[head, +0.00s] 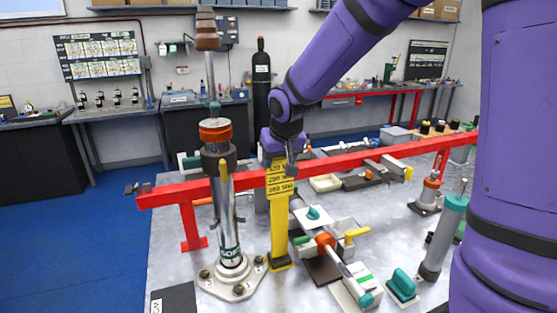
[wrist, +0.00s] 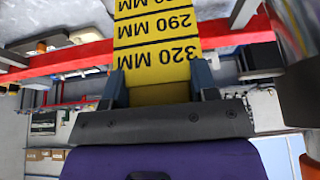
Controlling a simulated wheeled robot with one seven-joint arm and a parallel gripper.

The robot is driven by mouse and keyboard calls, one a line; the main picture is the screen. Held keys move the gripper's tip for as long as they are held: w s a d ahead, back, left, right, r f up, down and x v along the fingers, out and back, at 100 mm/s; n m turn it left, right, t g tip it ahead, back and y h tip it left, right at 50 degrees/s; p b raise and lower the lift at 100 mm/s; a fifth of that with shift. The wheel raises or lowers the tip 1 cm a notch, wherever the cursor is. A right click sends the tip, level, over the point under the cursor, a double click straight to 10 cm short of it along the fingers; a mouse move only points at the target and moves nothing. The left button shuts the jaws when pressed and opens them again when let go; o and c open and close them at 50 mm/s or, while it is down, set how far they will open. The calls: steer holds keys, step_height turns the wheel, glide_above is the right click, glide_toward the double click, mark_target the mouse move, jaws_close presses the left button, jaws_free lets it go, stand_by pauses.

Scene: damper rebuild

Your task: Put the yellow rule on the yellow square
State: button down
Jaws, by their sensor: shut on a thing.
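The yellow rule (head: 279,225) stands upright in the head view, with black millimetre marks near its top and a dark foot at its lower end. It also fills the upper middle of the wrist view (wrist: 155,35), where 290 MM and 320 MM can be read upside down. My gripper (head: 278,158) is at the top of the rule, its fingers (wrist: 158,82) on either side of the rule's end and shut on it. I cannot make out a separate yellow square. Whether the foot touches the bench is hard to tell.
A red rail (head: 345,167) crosses the bench right behind the rule. A chrome damper (head: 224,200) stands on a flanged base to the left. A clamp with an orange ring (head: 325,240) lies close on the right. A teal-topped cylinder (head: 443,235) stands further right.

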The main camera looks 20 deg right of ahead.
steer(key=shift+c, duration=2)
jaws_free()
steer(key=shift+f, duration=0.15)
steer(key=v, duration=1.2)
steer(key=s+d, duration=0.3)
steer(key=s, duration=0.9)
steer(key=s+d, duration=0.4)
steer(key=s, duration=0.8)
steer(key=shift+s+r, duration=0.25)
steer(key=shift+r, duration=0.15)
